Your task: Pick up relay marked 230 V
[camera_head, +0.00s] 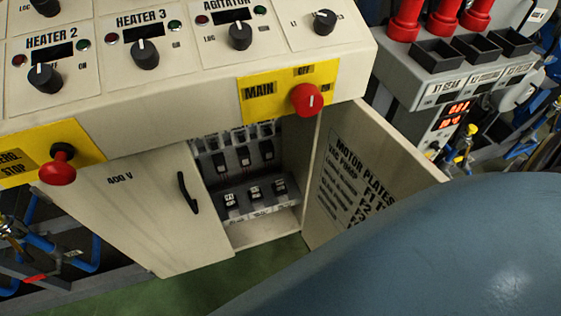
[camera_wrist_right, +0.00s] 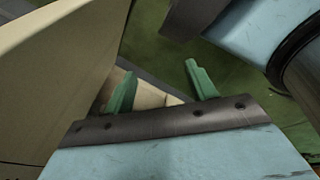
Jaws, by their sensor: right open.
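In the head view the cabinet (camera_head: 135,215) stands with its right-hand compartment open. On a low ledge inside sit three small dark relays with light labels: a left one (camera_head: 230,200), a middle one (camera_head: 255,192) and a right one (camera_head: 280,186). The labels are too small to read, so I cannot tell which is marked 230 V. Three dark modules (camera_head: 243,156) sit in a row above them. In the right wrist view my right gripper (camera_wrist_right: 159,76) has its green fingers apart with nothing between them. My left gripper is not in view.
The open door (camera_head: 365,175), with a "MOTOR PLATES" list, swings out right of the compartment. A beige panel (camera_wrist_right: 55,75) lies close to the left of my right gripper. The red MAIN knob (camera_head: 307,99) juts out above the opening. My blue-grey arm covers the lower right.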

